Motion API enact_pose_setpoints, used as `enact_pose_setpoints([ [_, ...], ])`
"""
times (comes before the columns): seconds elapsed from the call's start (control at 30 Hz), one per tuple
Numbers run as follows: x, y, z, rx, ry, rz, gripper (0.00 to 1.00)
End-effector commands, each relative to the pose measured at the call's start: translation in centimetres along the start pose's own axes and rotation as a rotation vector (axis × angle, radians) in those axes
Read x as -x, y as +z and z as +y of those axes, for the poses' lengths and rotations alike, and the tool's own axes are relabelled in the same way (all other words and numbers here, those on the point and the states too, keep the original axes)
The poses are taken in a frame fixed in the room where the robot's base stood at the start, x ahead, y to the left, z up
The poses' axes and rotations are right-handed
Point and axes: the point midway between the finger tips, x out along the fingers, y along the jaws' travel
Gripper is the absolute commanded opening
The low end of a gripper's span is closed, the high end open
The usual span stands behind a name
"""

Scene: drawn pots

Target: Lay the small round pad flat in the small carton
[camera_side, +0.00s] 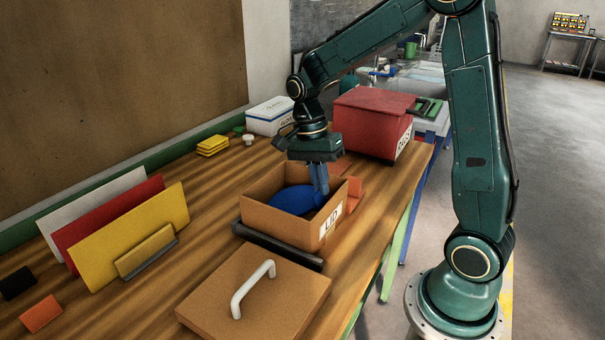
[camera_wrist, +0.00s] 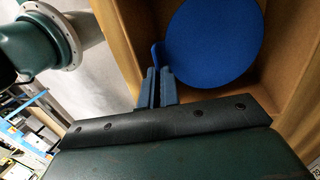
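The small round pad (camera_side: 292,200) is blue and lies within the walls of the small open brown carton (camera_side: 262,214). In the wrist view the pad (camera_wrist: 214,42) shows as a broad disc with a small tab at its left edge, inside the carton (camera_wrist: 292,62). My gripper (camera_side: 321,190) reaches down into the carton at its right side. In the wrist view the fingertips of my gripper (camera_wrist: 160,72) are close together on the pad's tab. The pad looks nearly level. Whether its underside touches the carton floor is hidden.
A brown lid (camera_side: 252,295) with a white handle lies in front of the carton, with a dark bar (camera_side: 277,246) between. A red box (camera_side: 370,122) stands behind. Upright panels (camera_side: 130,235) stand at left. An orange block (camera_side: 355,187) sits right of the carton.

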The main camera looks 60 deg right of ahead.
Motion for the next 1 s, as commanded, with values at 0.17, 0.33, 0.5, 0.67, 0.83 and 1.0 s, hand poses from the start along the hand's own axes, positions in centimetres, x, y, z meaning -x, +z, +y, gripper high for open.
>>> enact_pose_setpoints([
  [0.17, -1.8, -0.1, -0.4, 0.000, 0.004, -0.001, 0.00],
  [0.33, -3.5, -0.2, -0.8, 0.000, 0.002, -0.001, 0.00],
  [0.5, -3.9, -0.2, -0.9, 0.000, 0.001, -0.001, 0.00],
  [0.67, -3.9, -0.2, -0.9, 0.000, 0.001, 0.000, 0.00],
  [0.83, -4.2, -0.2, -1.0, 0.000, 0.001, 0.000, 0.00],
  [1.0, -4.2, -0.2, -1.0, 0.000, 0.000, 0.000, 0.13],
])
